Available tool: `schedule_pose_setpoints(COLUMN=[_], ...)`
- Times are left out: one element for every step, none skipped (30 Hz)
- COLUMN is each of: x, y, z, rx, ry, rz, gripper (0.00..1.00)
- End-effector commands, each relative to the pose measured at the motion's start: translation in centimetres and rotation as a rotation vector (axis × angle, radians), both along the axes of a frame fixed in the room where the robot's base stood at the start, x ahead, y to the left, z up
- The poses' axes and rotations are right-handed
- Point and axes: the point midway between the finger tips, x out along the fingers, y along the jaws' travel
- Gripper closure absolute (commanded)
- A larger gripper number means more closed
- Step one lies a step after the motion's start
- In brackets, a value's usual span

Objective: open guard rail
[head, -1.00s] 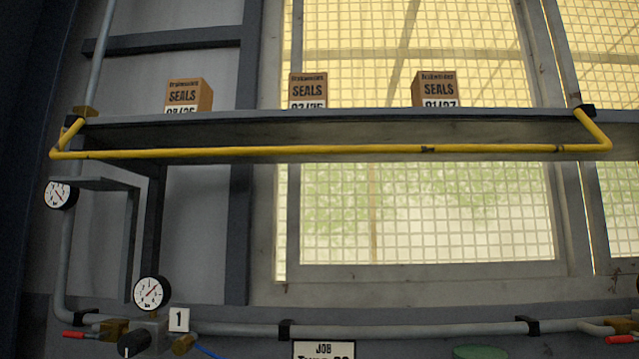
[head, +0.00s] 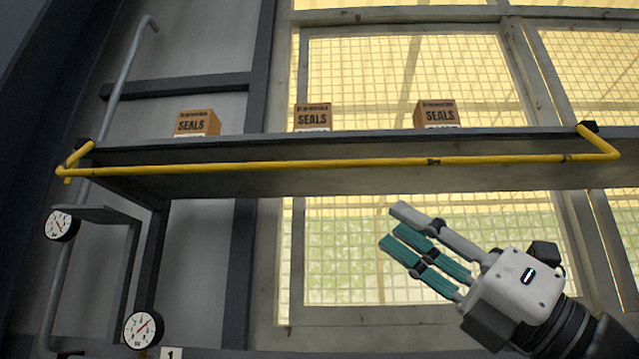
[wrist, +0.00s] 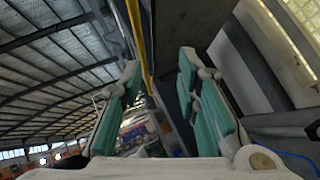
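The guard rail (head: 330,165) is a long yellow bar along the front of a grey shelf, its bent ends meeting dark brackets at both shelf ends. It sits at the level of the shelf's front face. My gripper (head: 396,226) is below the right half of the rail and apart from it, fingers pointing up and left. In the wrist view, the teal-padded fingers (wrist: 160,70) are spread with nothing held. The yellow rail (wrist: 138,40) runs up the picture between them, beyond the tips and nearer the left finger.
Three brown SEALS boxes (head: 197,123), (head: 312,118), (head: 437,115) stand on the shelf (head: 230,184). Two round gauges (head: 62,225), (head: 143,329) are at left by a grey pipe. A meshed window (head: 350,240) lies behind. Space below the shelf's middle looks clear.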

Motion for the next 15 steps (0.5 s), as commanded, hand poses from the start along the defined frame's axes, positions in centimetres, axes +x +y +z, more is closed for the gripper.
schedule_pose_setpoints(x=[-0.6,-0.9,-1.3,-1.5,-1.6,-1.7,-1.7,-1.7,-1.6,-1.5,-1.4,-1.3,-1.2,-1.0,-0.8], y=[0.3,0.4,0.5,0.6,0.7,0.9,1.0,1.2,1.4,1.7,2.0,2.5,2.9,3.3,3.8], z=[-0.1,0.0,0.0,0.0,0.1,0.2,0.4,0.6,0.9,1.2,1.5,1.9,2.3,2.7,3.3], rx=[-0.015,-0.021,-0.028,-0.031,-0.033,-0.036,-0.037,-0.037,-0.036,-0.036,-0.037,-0.037,-0.037,-0.036,-0.035], ry=[-0.048,-0.071,-0.097,-0.111,-0.12,-0.127,-0.13,-0.132,-0.132,-0.131,-0.131,-0.13,-0.13,-0.13,-0.128], rz=[0.014,0.02,0.026,0.03,0.033,0.036,0.037,0.036,0.036,0.037,0.037,0.039,0.039,0.038,0.038], gripper=[0.7,0.7,0.7,0.7,0.7,0.7,0.7,0.7,0.7,0.7,0.7,0.7,0.7,0.7,0.7])
